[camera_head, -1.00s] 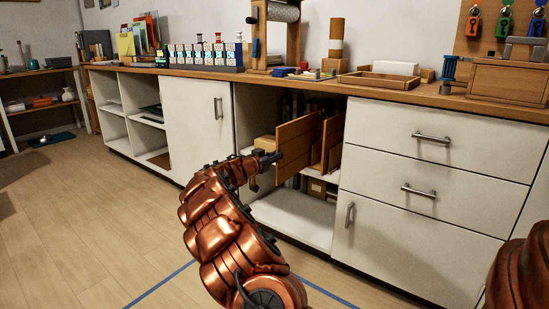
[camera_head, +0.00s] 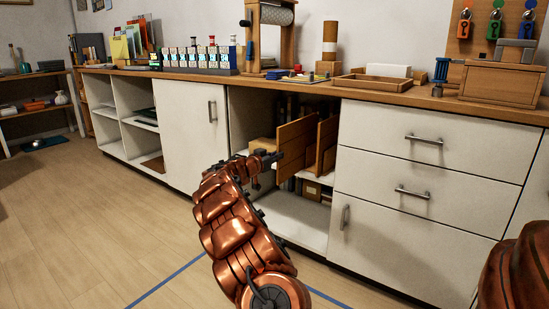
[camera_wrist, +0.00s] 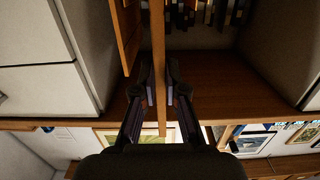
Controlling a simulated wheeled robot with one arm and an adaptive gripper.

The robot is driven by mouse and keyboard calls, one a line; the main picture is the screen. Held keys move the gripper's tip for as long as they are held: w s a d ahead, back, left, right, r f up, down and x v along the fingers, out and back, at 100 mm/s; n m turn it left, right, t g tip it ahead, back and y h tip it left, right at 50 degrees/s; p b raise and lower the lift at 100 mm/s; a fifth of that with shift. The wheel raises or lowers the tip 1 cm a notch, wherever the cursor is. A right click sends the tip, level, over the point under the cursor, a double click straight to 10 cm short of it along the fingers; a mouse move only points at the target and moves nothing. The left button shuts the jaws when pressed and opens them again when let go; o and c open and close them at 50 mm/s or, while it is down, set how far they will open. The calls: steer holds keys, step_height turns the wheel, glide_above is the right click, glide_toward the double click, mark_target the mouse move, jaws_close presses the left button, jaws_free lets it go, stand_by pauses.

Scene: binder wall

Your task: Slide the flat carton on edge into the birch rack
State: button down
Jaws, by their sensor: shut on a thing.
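My gripper (camera_head: 270,158) is shut on the flat carton (camera_head: 296,148), a thin brown panel held upright on edge at the mouth of the open cabinet bay. In the wrist view the carton (camera_wrist: 158,50) shows edge-on as a narrow strip between the two fingers (camera_wrist: 160,88). The birch rack (camera_head: 328,142) shows as upright brown panels just right of the carton, partly hidden by it. A rack panel (camera_wrist: 127,32) stands left of the carton in the wrist view, with a narrow gap between. The carton's far edge and any contact with the rack cannot be made out.
The bay's white lower shelf (camera_head: 300,222) is mostly bare. A small tan box (camera_head: 262,145) sits behind my gripper. A closed door (camera_head: 190,125) and drawers (camera_head: 430,150) flank the bay. Dark binders stand at the back. The floor in front is clear.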

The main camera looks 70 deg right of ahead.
mark_target(289, 148)
steer(key=shift+d, duration=0.1)
steer(key=x, duration=0.4)
steer(key=shift+r, duration=0.3)
stand_by(0.7)
steer(key=shift+d, duration=0.1)
steer(key=shift+x, duration=1.7)
steer(key=shift+s+d, duration=0.15)
steer(key=shift+d, duration=0.4)
